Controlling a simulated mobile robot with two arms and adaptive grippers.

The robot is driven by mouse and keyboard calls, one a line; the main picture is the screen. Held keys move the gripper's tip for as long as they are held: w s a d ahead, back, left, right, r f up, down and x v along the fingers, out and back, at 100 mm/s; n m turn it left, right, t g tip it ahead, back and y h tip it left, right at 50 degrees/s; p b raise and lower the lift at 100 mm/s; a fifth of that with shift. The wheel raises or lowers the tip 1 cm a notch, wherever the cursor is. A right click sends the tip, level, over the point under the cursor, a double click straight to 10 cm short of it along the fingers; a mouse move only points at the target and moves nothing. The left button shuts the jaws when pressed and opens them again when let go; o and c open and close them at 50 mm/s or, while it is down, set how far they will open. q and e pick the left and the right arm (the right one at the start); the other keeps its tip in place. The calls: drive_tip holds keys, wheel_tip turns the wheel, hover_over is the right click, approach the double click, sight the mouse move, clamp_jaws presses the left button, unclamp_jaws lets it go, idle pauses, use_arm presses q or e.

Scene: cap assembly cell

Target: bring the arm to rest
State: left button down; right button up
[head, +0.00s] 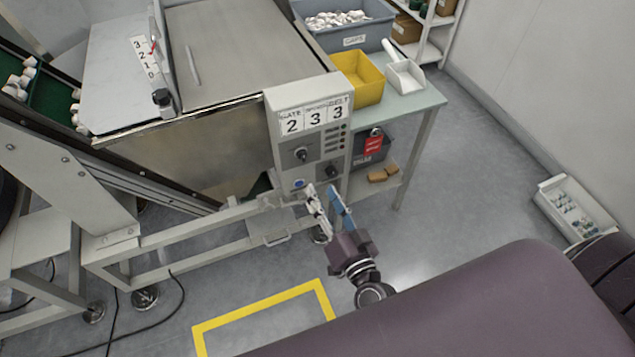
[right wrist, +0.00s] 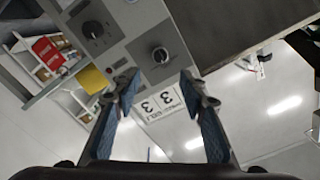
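My right gripper (head: 322,188) is in front of the lower part of the grey control panel (head: 318,142), its fingers pointing at it. In the right wrist view its two blue-padded fingers (right wrist: 160,84) are apart with nothing between them. A dark knob (right wrist: 160,55) shows just beyond the fingertips, and I see no contact. A second knob (right wrist: 93,29) is farther left on the panel there. My left gripper is not in view.
A table (head: 420,102) right of the panel holds a yellow bin (head: 357,80), a grey bin of caps (head: 345,38) and a white scoop (head: 405,75). The machine's frame rail (head: 180,238) runs left. Open floor (head: 460,190) lies right; yellow tape (head: 262,304) marks the floor in front.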

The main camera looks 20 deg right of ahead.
drive_tip(key=shift+s, duration=0.3)
drive_tip(key=shift+f, duration=0.1)
drive_tip(key=s+f+n+g, duration=0.2)
drive_tip(key=s+f+g, duration=0.15)
drive_tip(key=f, duration=0.75)
drive_tip(key=s+d+f+n+g+y, duration=0.15)
drive_tip(key=s+f, duration=0.35)
drive_tip(key=f, duration=0.5)
drive_tip(key=s+f+n+g, duration=0.3)
drive_tip(key=s+f+g, duration=0.1)
drive_tip(key=f, duration=0.7)
drive_tip(key=s+d+f+n+g+h, duration=0.1)
drive_tip(key=s+f+g, duration=0.3)
drive_tip(key=s, duration=0.9)
drive_tip(key=s+d+f+n+g+h, duration=0.1)
drive_tip(key=s+d+f+g, duration=0.2)
drive_tip(key=s+f, duration=0.7)
drive_tip(key=s+g, duration=0.1)
drive_tip(key=s, duration=0.1)
drive_tip(key=shift+s+f, duration=0.15)
drive_tip(key=shift+s, duration=0.25)
drive_tip(key=shift+d, duration=0.1)
